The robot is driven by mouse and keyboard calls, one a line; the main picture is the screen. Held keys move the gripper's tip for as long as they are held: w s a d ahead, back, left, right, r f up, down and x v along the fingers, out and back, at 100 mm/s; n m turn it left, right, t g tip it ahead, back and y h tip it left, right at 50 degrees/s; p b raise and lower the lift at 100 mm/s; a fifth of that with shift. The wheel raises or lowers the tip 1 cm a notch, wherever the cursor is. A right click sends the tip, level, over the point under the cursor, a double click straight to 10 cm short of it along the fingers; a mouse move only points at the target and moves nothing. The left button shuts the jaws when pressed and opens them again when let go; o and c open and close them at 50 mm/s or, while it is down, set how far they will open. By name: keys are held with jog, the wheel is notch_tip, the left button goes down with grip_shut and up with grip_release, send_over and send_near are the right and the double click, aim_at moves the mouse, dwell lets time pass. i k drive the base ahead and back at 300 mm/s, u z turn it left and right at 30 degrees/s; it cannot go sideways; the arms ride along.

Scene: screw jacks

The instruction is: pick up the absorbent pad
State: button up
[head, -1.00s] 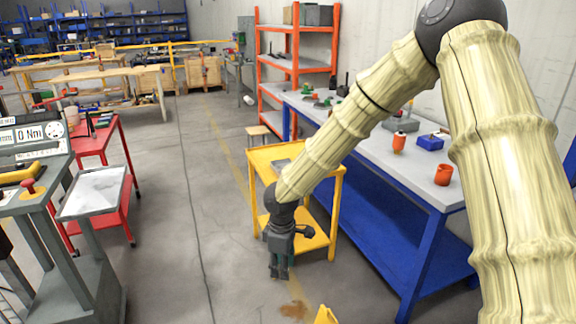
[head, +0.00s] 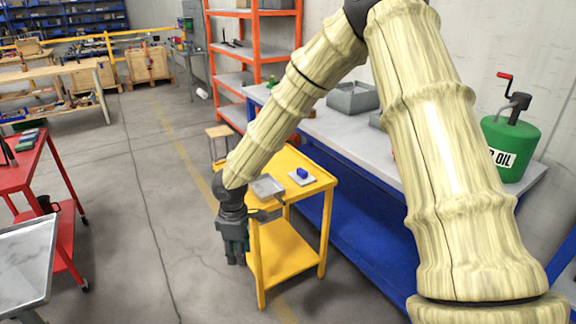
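A pale flat square (head: 308,181) with a small blue object on it lies on the top of the yellow cart (head: 314,167). A grey flat item (head: 267,187) lies to its left on the same top. I cannot tell for sure which of them, if either, is the absorbent pad. My gripper (head: 236,260) hangs pointing down at the cart's front left, beside the cart and with its fingertips below the top's level. Its fingers are small and dark, and their opening is unclear. I see nothing held in it. My forearm hides part of the cart's left side.
A long blue workbench (head: 345,135) stands behind the cart, with a grey bin (head: 353,97) and a green oil can (head: 511,148) on it. An orange shelf (head: 298,45) and a stool (head: 219,132) stand further back. A red cart (head: 22,172) is at left. The middle floor is clear.

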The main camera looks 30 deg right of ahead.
aim_at(301, 176)
jog(key=i, duration=2.75)
jog(key=z, duration=1.8)
